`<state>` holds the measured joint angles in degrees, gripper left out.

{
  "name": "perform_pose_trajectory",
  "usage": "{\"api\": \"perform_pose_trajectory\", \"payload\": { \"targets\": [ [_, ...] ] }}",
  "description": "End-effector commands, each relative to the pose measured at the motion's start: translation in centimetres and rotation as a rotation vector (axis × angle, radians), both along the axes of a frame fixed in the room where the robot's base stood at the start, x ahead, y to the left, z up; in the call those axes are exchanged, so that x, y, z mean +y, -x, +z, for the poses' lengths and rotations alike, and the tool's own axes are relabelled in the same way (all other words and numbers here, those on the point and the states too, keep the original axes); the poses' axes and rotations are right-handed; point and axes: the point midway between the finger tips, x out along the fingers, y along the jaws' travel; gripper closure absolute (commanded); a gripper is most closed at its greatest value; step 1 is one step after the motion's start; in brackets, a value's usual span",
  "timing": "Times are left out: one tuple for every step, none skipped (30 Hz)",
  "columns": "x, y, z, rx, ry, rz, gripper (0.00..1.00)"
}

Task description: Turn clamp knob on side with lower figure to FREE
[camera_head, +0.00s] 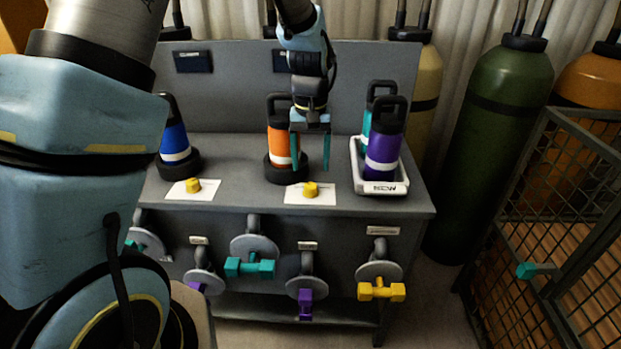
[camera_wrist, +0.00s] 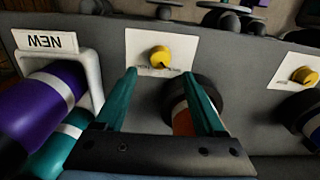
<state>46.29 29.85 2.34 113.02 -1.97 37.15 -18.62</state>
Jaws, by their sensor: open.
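Two yellow clamp knobs sit on white cards on the grey bench top. The left knob (camera_head: 193,185) is in front of the blue cylinder (camera_head: 174,137); the right knob (camera_head: 310,189) is in front of the orange cylinder (camera_head: 279,140). Two dark displays, left (camera_head: 193,62) and right (camera_head: 281,61), are on the back panel; their figures are unreadable, the right one partly behind my arm. My gripper (camera_head: 310,150) is open and empty, above the bench by the orange cylinder. In the wrist view the right knob (camera_wrist: 160,56) shows just beyond and between my fingertips (camera_wrist: 159,74), apparently untouched. Its card's lettering is too small to read.
A white tray (camera_head: 381,189) holding purple (camera_head: 384,154) and teal cylinders stands right of the right knob. Valve handles, teal (camera_head: 249,267), purple (camera_head: 305,303) and yellow (camera_head: 381,290), stick out from the bench front. A mesh cage (camera_head: 560,220) stands at the right.

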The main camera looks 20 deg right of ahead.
Motion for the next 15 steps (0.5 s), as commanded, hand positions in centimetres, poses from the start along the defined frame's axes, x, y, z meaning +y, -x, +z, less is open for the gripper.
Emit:
{"api": "perform_pose_trajectory", "payload": {
  "targets": [
    [-0.1, -0.1, 0.9, -0.004, 0.004, 0.0, 0.28],
    [-0.1, 0.0, 1.4, -0.003, 0.003, 0.0, 0.28],
    [-0.1, -0.1, 2.0, -0.003, 0.003, 0.0, 0.28],
    [-0.1, -0.1, 2.4, -0.003, 0.003, 0.0, 0.28],
    [-0.1, -0.1, 2.8, -0.003, 0.003, 0.0, 0.28],
    [0.0, -0.1, 3.2, -0.002, 0.002, 0.0, 0.28],
    [0.0, 0.0, 3.5, -0.002, 0.002, 0.0, 0.28],
    [0.0, -0.1, 3.7, -0.002, 0.002, 0.0, 0.28],
    [0.0, 0.0, 3.9, -0.002, 0.001, 0.0, 0.28],
    [0.0, 0.0, 4.0, -0.001, 0.0, 0.0, 0.28],
    [0.0, 0.0, 4.1, 0.0, 0.0, 0.0, 0.28],
    [0.0, 0.0, 4.2, 0.0, -0.001, 0.0, 0.28],
    [0.0, 0.0, 4.2, 0.001, -0.001, 0.0, 0.28],
    [0.0, 0.0, 4.2, 0.001, -0.001, 0.0, 0.28],
    [0.0, 0.0, 4.2, 0.001, -0.001, 0.0, 0.28]
  ]
}}
